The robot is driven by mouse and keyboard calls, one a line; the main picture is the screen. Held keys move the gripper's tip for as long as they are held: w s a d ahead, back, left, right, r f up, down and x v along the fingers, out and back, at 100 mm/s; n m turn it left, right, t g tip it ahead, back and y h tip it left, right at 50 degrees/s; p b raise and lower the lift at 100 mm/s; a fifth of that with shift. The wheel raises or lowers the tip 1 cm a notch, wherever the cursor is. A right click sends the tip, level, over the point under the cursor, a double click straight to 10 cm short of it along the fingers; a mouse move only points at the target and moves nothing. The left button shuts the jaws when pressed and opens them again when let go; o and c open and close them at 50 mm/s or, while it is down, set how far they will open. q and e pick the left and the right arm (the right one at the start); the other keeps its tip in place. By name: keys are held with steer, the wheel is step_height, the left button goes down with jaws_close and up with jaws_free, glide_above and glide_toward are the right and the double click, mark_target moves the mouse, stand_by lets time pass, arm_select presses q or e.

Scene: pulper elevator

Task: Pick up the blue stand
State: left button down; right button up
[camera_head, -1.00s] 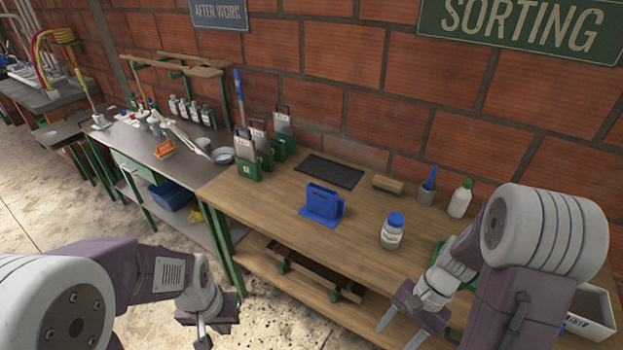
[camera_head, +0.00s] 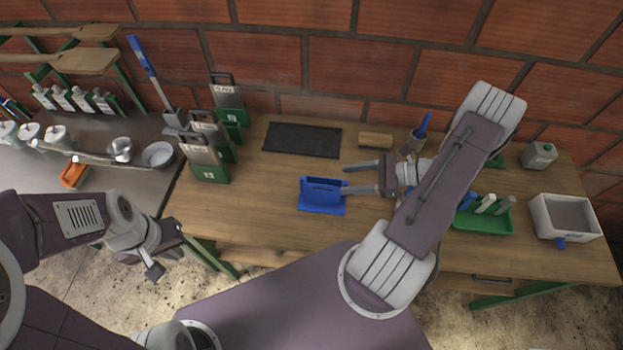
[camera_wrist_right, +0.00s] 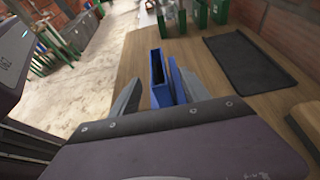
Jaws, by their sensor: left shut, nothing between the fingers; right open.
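The blue stand (camera_head: 322,197) is upright on the wooden table, left of my right gripper in the head view. It also shows in the right wrist view (camera_wrist_right: 160,80), ahead of the fingers and between them. My right gripper (camera_head: 344,179) is open, with its fingers pointing left toward the stand. In the head view the lower fingertip overlaps the stand's right edge; I cannot tell whether it touches. My left gripper (camera_head: 165,263) is shut and empty, low at the left, off the table's front edge.
A black mat (camera_head: 302,140) and a wooden block (camera_head: 375,140) lie behind the stand. Green-based holders (camera_head: 205,160) stand at the left of the table. A green tray (camera_head: 483,222) and a white box (camera_head: 565,217) are on the right. Table space left of the stand is clear.

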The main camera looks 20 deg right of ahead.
mark_target(340, 182)
steer(key=x, duration=0.1)
steer(key=p+x, duration=0.1)
steer(key=x, duration=0.1)
steer(key=shift+s+a, duration=0.15)
steer(key=shift+s, duration=0.15)
steer(key=shift+w+a+f, duration=0.1)
steer(key=shift+w+a, duration=0.05)
steer(key=shift+w, duration=0.05)
steer(key=p+x, duration=0.2)
steer(key=x, duration=0.2)
steer(key=shift+a+f, duration=0.2)
arm_select(q)
steer(key=r, duration=0.3)
steer(key=shift+s+d+r, duration=0.15)
steer(key=shift+s, duration=0.15)
arm_select(e)
steer(key=shift+w+a+f, duration=0.15)
steer(key=shift+a+f, duration=0.05)
jaws_close()
